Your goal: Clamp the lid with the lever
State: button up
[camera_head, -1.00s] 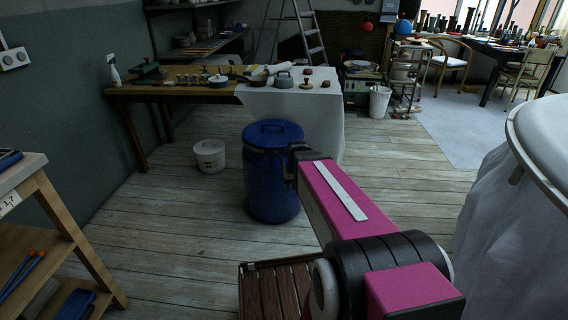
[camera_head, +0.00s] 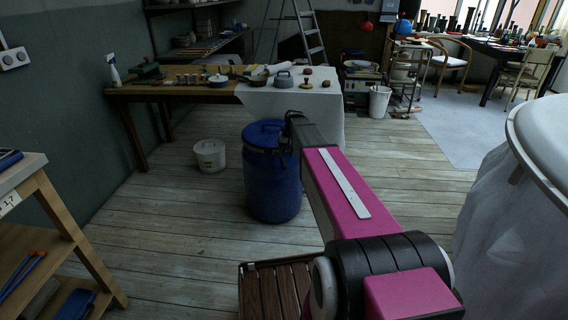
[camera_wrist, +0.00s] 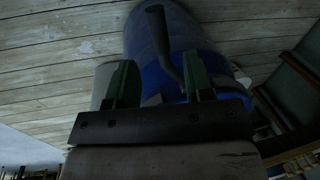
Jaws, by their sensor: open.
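My gripper (camera_head: 289,130) is at the barrel's upper right side and hides part of the lid's edge. In the wrist view my gripper (camera_wrist: 160,82) is open, its green fingers spread apart. A dark bar that looks like the lever (camera_wrist: 166,45) runs between the fingers, in front of the blue barrel (camera_wrist: 190,35). I cannot tell whether either finger touches it.
A table with a white cloth (camera_head: 300,105) is close behind. A slatted wooden seat (camera_head: 275,288) is near me, and a draped round stand (camera_head: 505,210) is at right.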

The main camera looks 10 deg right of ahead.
aim_at(284, 163)
jog(key=shift+a+f, duration=0.15)
jog(key=shift+f, duration=0.75)
jog(key=shift+a+f, duration=0.2)
jog(key=shift+f, duration=0.75)
jog(key=shift+a+f, duration=0.15)
jog(key=shift+f, duration=0.75)
grip_shut()
